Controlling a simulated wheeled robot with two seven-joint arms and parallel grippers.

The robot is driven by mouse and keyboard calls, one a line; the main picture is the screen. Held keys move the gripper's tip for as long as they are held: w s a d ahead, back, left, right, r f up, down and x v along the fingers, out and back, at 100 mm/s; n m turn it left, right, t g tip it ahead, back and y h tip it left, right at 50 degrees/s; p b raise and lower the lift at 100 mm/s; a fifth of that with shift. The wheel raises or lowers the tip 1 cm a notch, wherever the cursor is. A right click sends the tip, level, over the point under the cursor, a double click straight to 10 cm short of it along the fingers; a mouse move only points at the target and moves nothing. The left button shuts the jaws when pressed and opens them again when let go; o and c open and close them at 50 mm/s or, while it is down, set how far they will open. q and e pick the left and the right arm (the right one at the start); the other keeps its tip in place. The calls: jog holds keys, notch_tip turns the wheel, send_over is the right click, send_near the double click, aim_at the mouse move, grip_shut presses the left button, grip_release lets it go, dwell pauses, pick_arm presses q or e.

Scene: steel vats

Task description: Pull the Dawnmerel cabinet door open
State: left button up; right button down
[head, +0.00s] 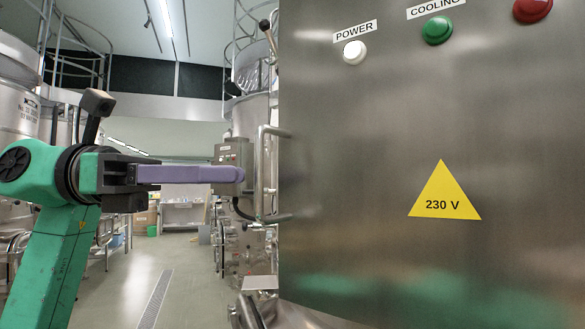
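A large steel panel (375,170) fills the right side of the head view; I take it for the cabinet door, but no Dawnmerel name shows. A vertical steel bar handle (261,175) stands out from its left edge, with bent ends at top and bottom. My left gripper (240,174) comes in from the left on a green arm. Its long purple finger points right, its tip appearing just left of the bar and apart from it. Only one finger shows clearly, so its opening is hidden. My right gripper is not in view.
The panel carries a white POWER lamp (355,52), a green COOLING lamp (437,30), a red button (532,9) and a yellow 230 V triangle (446,192). A grey control box (233,155) and steel vats stand behind. The aisle floor (185,270) is clear.

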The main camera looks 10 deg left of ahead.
aim_at(289, 173)
pick_arm(q)
jog(key=p+x, duration=0.1)
jog(key=x, duration=0.6)
jog(key=shift+s+d+r+p, duration=0.1)
jog(key=shift+s+r+p, duration=0.05)
jog(key=shift+p, duration=0.2)
jog(key=shift+d, duration=0.5)
jog(key=shift+a, duration=0.1)
grip_shut()
